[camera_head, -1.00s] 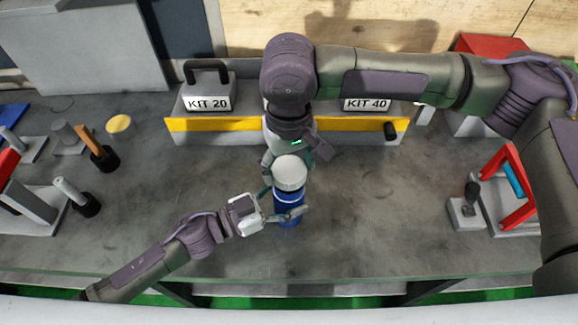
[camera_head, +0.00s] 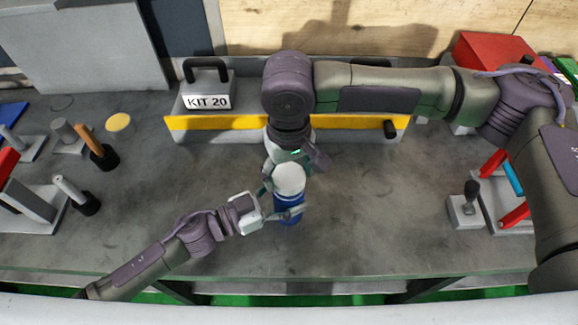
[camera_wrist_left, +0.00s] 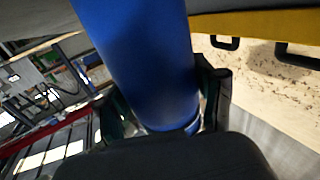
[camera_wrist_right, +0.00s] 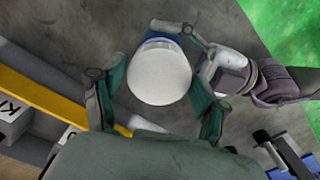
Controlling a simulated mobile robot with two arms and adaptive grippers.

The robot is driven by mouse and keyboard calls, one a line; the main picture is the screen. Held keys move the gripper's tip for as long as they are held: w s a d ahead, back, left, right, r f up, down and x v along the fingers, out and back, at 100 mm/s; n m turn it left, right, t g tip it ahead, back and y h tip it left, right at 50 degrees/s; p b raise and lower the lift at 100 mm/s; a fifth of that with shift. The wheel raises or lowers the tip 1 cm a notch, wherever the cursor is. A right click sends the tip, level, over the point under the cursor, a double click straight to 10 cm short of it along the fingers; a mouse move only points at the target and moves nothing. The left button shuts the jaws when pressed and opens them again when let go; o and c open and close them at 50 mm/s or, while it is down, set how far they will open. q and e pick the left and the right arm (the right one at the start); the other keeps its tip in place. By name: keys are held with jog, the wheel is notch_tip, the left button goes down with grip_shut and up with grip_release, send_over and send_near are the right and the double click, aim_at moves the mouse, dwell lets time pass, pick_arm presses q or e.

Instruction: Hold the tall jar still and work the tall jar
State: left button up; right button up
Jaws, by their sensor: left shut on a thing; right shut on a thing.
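The tall jar stands upright on the bench, with a blue body (camera_head: 289,207) and a round white lid (camera_head: 289,178). My left gripper (camera_head: 284,213) comes in from the left and is shut around the blue body. In the left wrist view the blue wall (camera_wrist_left: 140,60) fills the middle, between the fingers. My right gripper (camera_head: 289,174) reaches down from behind and is shut on the white lid. In the right wrist view the lid (camera_wrist_right: 159,74) sits between the two green-padded fingers. The right arm hides part of the rack behind the jar.
A grey rack with a yellow strip (camera_head: 215,123) stands behind the jar, holding the KIT 20 weight (camera_head: 208,90). Tool stands are at left, with an orange-handled tool (camera_head: 91,141). A small block with a black knob (camera_head: 466,208) is at right. Bench around the jar is clear.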

jog(key=shift+f, duration=0.6)
dwell(0.5)
jog(key=m, duration=0.3)
jog(key=shift+a+m, duration=0.1)
jog(key=shift+m, duration=0.3)
jog(key=m, duration=1)
jog(key=shift+a+m, duration=0.1)
jog(key=shift+m, duration=0.2)
jog(key=m, duration=0.6)
jog(key=shift+w, duration=0.1)
jog(key=o, duration=0.8)
